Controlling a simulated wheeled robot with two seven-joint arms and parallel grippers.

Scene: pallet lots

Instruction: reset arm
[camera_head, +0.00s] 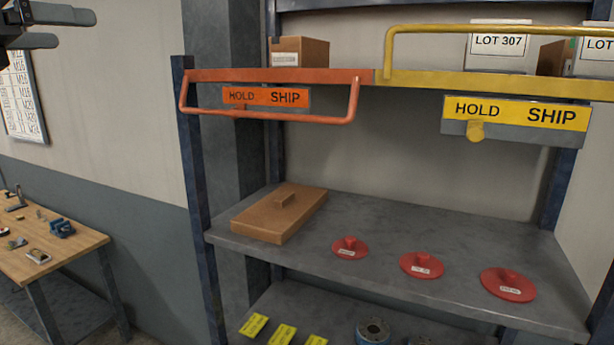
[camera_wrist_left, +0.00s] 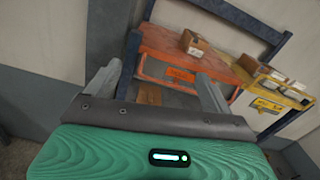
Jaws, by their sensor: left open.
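My left gripper (camera_head: 73,29) is at the upper left corner of the head view, in the air to the left of the shelf rack. Its two fingers are apart, with nothing between them. In the left wrist view the gripper (camera_wrist_left: 159,71) shows both fingers spread, with the rack beyond them. The green housing below them is mine. My right gripper is in neither view.
The rack has an orange bar (camera_head: 280,76), a yellow bar (camera_head: 500,82) and HOLD/SHIP signs. Its middle shelf (camera_head: 370,215) bears a brown lidded box (camera_head: 275,222) and three red discs (camera_head: 422,265). A workbench (camera_head: 60,240) with small tools stands left.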

